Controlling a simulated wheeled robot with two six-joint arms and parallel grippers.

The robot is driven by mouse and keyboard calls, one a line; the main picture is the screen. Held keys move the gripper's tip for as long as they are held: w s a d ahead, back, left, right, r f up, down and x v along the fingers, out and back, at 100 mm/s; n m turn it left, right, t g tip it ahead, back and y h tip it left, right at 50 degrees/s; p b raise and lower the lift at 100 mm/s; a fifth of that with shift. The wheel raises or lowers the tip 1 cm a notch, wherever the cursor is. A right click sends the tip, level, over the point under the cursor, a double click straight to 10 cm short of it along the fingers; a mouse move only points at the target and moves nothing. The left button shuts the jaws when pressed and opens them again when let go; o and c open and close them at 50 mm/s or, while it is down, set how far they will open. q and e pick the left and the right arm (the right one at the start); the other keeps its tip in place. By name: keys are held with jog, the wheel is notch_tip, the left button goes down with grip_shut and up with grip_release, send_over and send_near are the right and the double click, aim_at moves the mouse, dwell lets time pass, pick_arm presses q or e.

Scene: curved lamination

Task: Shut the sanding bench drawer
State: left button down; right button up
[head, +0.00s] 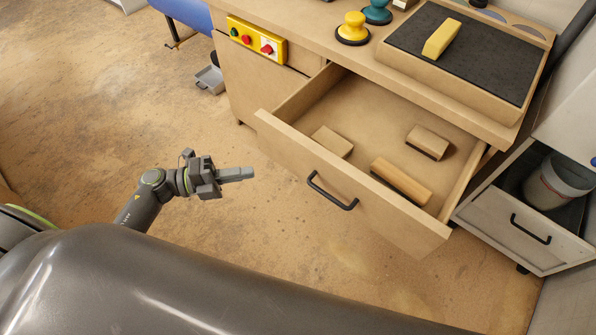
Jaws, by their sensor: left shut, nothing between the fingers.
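The sanding bench drawer (280,138) stands pulled out from the wooden bench (370,52). Its front has a black bar handle (332,191). Several sanding blocks lie inside, one of them a long tan block (401,181). My left gripper (248,174) is shut and empty, in front of the drawer and to the left of the handle, apart from both. My right gripper is not in view.
A grey cabinet (507,235) with a black handle and a bucket (556,184) stands right of the drawer. A yellow switch panel (257,40) is on the bench front. A dustpan (210,79) lies on the floor.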

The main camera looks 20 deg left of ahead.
pick_arm(q)
jog(key=m+g, duration=0.1)
jog(key=p, duration=0.1)
send_near(316, 159)
jog(key=s+d, duration=0.1)
jog(key=d, duration=0.3)
jog(key=shift+w+d+f, duration=0.1)
jog(key=shift+w+d, duration=0.25)
jog(key=shift+w, duration=0.45)
jog(key=shift+w+d+f, duration=0.1)
jog(key=shift+w+d, duration=0.3)
jog(key=shift+w, duration=0.4)
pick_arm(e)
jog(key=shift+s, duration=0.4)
pick_arm(q)
jog(key=shift+w, duration=0.15)
